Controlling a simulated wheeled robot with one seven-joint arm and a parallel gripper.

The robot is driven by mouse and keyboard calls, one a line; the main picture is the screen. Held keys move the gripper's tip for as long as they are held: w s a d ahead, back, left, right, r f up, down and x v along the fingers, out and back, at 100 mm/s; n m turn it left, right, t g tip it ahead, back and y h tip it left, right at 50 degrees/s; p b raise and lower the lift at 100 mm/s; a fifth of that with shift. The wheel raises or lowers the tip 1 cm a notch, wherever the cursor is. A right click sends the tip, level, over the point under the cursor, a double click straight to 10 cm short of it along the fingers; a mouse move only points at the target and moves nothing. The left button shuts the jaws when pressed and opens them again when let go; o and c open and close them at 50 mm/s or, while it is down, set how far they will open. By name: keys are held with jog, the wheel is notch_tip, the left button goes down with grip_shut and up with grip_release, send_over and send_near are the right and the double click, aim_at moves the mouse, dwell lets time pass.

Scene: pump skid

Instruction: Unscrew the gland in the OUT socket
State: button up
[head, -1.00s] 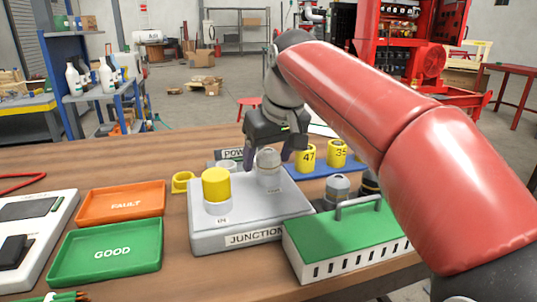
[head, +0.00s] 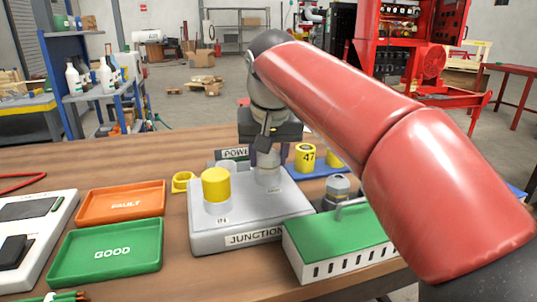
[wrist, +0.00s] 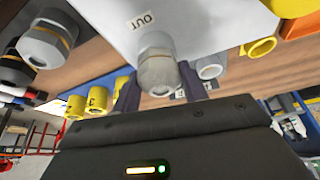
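The gland (wrist: 157,65) is a grey, capped nut standing in the socket beside the OUT label (wrist: 142,20) on the pale junction box (head: 215,240). My gripper (head: 266,155) points down over it from behind. In the wrist view its two dark fingers (wrist: 158,88) lie one on each side of the gland, close against its sides, and look shut on it. The gland still sits at the box top. In the head view the fingers partly cover it. A yellow cap (head: 216,184) stands on the IN socket at left.
A green-topped vented box (head: 340,240) with a handle stands at front right, close to the junction box. Yellow numbered parts (head: 305,157) stand on a blue mat behind. Orange FAULT (head: 122,203) and green GOOD (head: 105,252) trays lie left.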

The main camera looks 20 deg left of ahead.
jog(key=shift+c, duration=1.2)
jog(key=n+y, duration=0.1)
jog(key=n, duration=0.3)
jog(key=shift+d+g, duration=0.1)
jog(key=shift+g, duration=0.3)
jog(key=n+g, duration=0.1)
jog(key=n, duration=0.1)
jog(key=n+y, duration=0.1)
jog(key=n, duration=0.2)
jog(key=shift+g+y, duration=0.3)
jog(key=shift+g, duration=0.1)
jog(key=o, duration=1)
jog(key=shift+o, duration=0.2)
jog(key=m+t+h, duration=0.1)
jog(key=m, duration=0.2)
jog(key=shift+m, duration=0.4)
jog(key=m, duration=0.2)
jog(key=m+t+h, duration=0.1)
jog(key=m, duration=0.2)
jog(key=shift+t+h, duration=0.3)
